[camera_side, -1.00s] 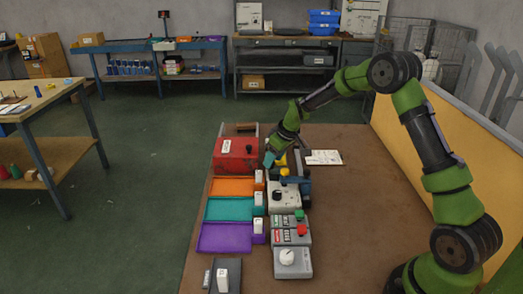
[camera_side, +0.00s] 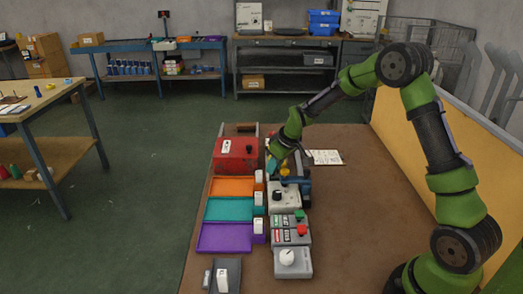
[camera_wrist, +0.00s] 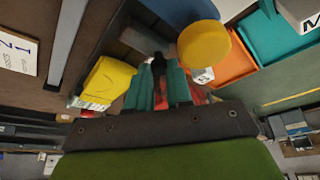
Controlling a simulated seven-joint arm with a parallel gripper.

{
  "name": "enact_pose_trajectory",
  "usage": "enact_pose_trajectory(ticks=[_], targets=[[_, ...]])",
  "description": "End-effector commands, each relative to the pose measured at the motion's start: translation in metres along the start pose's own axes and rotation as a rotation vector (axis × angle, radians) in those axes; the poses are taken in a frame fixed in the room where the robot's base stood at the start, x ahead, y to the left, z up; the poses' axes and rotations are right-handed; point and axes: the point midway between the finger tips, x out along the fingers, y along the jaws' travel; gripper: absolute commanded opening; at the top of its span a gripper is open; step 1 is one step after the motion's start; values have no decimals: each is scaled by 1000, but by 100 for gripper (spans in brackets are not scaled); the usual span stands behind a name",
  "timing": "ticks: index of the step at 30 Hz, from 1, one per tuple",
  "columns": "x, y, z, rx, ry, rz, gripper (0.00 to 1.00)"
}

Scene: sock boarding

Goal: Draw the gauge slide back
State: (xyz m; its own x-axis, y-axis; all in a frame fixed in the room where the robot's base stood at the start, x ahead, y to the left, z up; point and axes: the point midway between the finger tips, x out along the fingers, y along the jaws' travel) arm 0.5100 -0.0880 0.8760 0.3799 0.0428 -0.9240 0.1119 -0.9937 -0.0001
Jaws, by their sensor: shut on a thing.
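My gripper (camera_wrist: 157,78) shows in the wrist view with its teal fingers closed on a small dark upright piece (camera_wrist: 158,66), which I take to be the handle of the gauge slide. The slide's body is mostly hidden by the fingers and wrist. Beside the fingers stand a round yellow knob (camera_wrist: 203,43) on a blue part and a yellow block (camera_wrist: 108,80). In the side view my wrist comes down over the far end of the device row, behind a pale box with a black knob (camera_side: 284,197). The fingertips are hard to make out there.
A red box (camera_side: 236,155) and orange, teal and purple trays (camera_side: 224,237) line the left. A panel with red and green buttons (camera_side: 290,231) and a box with a white dial (camera_side: 291,262) stand nearer. A printed card (camera_side: 326,157) lies behind. The brown tabletop (camera_side: 350,230) is clear at right.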

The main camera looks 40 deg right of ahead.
Motion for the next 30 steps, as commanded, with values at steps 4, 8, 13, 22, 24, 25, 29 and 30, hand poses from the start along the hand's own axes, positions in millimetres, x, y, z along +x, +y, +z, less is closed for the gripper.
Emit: enact_pose_trajectory(ticks=[4, 8, 13, 22, 24, 25, 29, 30], targets=[[0, 0, 0, 1, 0, 1, 0], [0, 0, 0, 1, 0, 1, 22], [0, 0, 0, 1, 0, 1, 46], [-2, 0, 0, 1, 1, 1, 46], [-6, 0, 0, 1, 2, 1, 46], [-9, 1, -1, 0, 3, 2, 46], [-31, 1, -1, 1, 5, 3, 46], [-40, 1, -1, 2, 6, 3, 46]])
